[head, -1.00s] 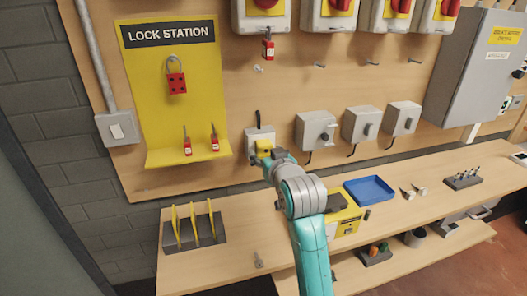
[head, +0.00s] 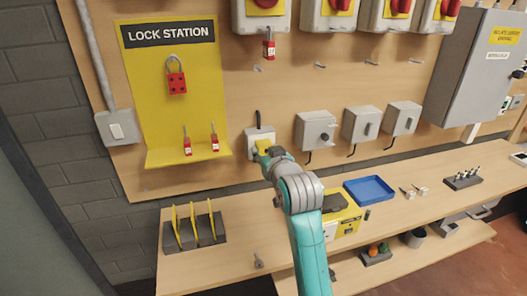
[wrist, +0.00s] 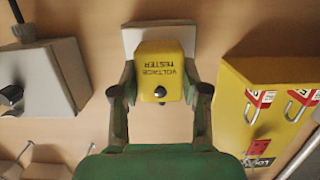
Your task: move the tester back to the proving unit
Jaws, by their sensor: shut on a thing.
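The yellow voltage tester (wrist: 160,72) is between the two fingers of my gripper (wrist: 160,88) in the wrist view, its lettering upside down. My gripper is shut on it. In the head view the tester (head: 263,144) and my gripper (head: 264,153) are in front of a small grey wall box (head: 252,136). That box also shows behind the tester in the wrist view (wrist: 135,32); I cannot tell whether they touch. A yellow unit (head: 347,213) with a dark top stands on the bench, partly behind my arm. I cannot read a label on it, so I cannot confirm it as the proving unit.
The yellow lock station (head: 172,105) with red locks is left of my gripper. Several grey boxes (head: 315,130) line the wall to the right. The bench (head: 225,262) holds a slotted dark rack (head: 194,235) and a blue tray (head: 369,189).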

